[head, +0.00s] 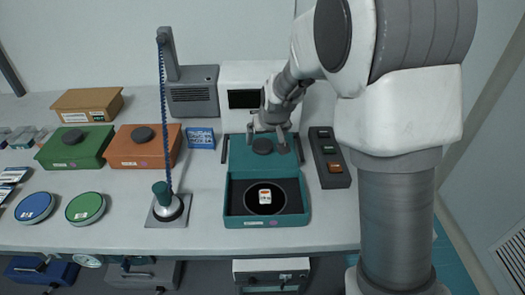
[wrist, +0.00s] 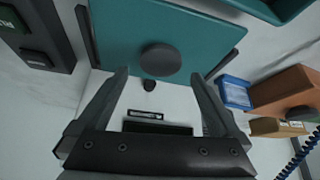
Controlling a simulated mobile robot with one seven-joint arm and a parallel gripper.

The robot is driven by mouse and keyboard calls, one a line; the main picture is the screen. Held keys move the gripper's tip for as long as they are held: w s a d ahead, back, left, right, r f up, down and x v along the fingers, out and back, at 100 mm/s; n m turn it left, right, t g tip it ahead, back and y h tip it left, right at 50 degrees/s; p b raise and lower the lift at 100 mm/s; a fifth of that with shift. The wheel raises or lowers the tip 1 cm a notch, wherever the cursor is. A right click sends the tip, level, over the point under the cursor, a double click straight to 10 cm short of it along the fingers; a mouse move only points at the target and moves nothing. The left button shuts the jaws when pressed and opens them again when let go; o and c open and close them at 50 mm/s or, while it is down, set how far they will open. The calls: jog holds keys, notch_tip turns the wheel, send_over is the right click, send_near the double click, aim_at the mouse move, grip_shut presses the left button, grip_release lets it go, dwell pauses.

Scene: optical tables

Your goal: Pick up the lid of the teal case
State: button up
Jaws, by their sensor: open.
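The teal case (head: 233,203) stands open near the table's front edge, with a dark inside holding a small white-and-orange item on a round dark disc. Its teal lid (head: 240,158) is directly behind it, with a dark round knob (head: 262,146) on its face. In the wrist view the lid (wrist: 118,30) fills the top, and its knob (wrist: 160,60) lies between and just beyond my fingertips. My gripper (head: 267,133) is open and empty at the lid's far edge; it also shows in the wrist view (wrist: 158,76). I cannot tell whether the fingers touch the knob.
Dark bars flank the lid. A white device (head: 287,72) stands behind it and a dark button box (head: 329,158) to the right.

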aim_at(263, 145)
jog(key=x, duration=0.5)
jog(key=shift+c, duration=0.2)
jog(key=c, duration=1.4)
jog(key=shift+o, duration=0.2)
jog(key=shift+r, duration=0.1)
